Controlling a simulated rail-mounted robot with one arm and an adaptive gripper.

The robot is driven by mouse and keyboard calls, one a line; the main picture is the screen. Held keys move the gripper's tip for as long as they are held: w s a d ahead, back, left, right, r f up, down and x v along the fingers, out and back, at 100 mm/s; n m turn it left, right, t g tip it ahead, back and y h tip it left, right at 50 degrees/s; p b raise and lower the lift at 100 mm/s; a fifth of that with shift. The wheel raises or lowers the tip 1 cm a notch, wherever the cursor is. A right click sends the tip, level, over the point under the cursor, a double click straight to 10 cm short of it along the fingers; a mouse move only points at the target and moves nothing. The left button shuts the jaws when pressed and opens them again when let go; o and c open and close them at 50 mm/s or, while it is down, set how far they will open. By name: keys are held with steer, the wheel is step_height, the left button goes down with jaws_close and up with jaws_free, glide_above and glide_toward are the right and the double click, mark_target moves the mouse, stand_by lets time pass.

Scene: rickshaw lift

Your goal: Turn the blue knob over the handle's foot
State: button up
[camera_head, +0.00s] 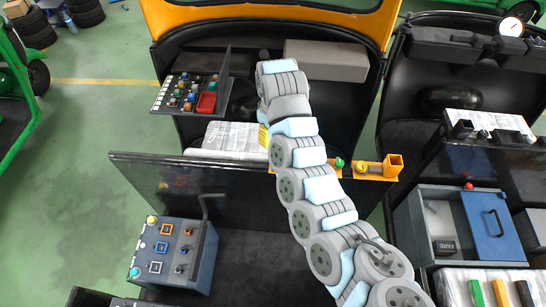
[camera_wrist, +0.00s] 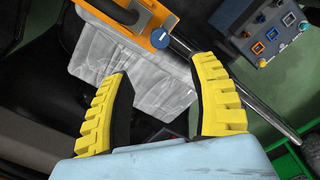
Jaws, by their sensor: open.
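A round blue knob (camera_wrist: 159,38) sits on an orange bracket (camera_wrist: 143,27) beside a dark rail in the wrist view. In the head view my gripper is mostly hidden by my arm, and this blue knob cannot be made out there.
A pale crumpled seat (camera_head: 232,138) lies behind a black partition (camera_head: 160,176). A grey control box (camera_head: 175,252) with a lever stands at lower left. A button panel (camera_head: 187,94) is at upper left. An orange bracket (camera_head: 375,170) sits right of my arm. Green floor (camera_head: 75,150) is clear at left.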

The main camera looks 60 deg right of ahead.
steer(key=shift+f+p, duration=1.05)
steer(key=shift+f, duration=4.9)
jaws_close()
